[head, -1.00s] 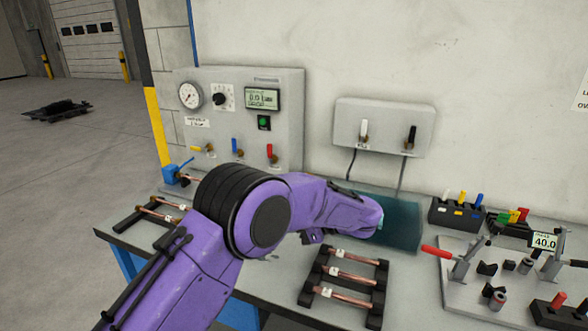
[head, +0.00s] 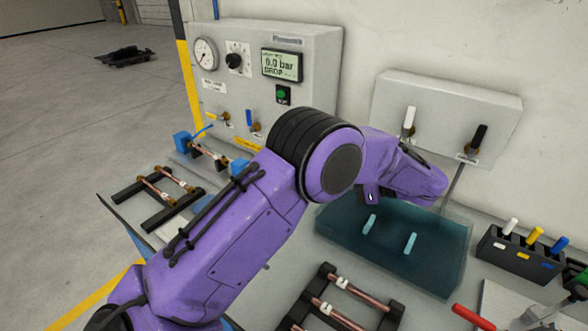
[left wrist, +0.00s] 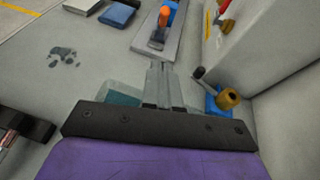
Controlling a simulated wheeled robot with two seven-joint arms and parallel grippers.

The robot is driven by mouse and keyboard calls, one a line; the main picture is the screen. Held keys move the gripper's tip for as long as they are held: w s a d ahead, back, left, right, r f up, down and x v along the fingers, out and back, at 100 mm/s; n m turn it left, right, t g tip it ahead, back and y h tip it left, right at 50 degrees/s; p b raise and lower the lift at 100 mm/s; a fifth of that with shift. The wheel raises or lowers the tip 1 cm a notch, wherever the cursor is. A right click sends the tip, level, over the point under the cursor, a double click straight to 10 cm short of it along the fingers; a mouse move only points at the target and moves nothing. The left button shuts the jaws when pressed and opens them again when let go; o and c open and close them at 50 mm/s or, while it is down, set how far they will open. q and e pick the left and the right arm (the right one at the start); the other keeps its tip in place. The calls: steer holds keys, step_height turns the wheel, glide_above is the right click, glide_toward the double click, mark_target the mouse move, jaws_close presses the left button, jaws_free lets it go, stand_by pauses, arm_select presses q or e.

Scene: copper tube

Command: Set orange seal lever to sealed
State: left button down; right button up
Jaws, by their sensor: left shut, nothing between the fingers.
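The orange lever (left wrist: 165,16) shows at the top of the left wrist view. It stands on a blue part on a long grey plate, ahead of my fingers. My left gripper (left wrist: 158,70) is shut and empty. Its fingertips point toward the near end of that plate, and I cannot tell whether they touch it. In the head view my purple left arm reaches across the bench from the lower left. Its wrist and hand hide the orange lever and the fingertips there. My right gripper is not in view.
A grey panel with a gauge and display (head: 282,65) stands behind the arm. A wall box has a white lever (head: 408,122) and a black lever (head: 478,137). A teal tray (head: 440,270) lies below the hand. Racks of copper tubes (head: 340,316) stand in front.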

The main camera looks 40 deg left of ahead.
arm_select(q)
steer(key=r+p+x, duration=0.2)
steer(key=p+x, duration=0.1)
steer(key=x, duration=1)
steer(key=shift+a+r, duration=0.35)
steer(key=shift+a, duration=0.05)
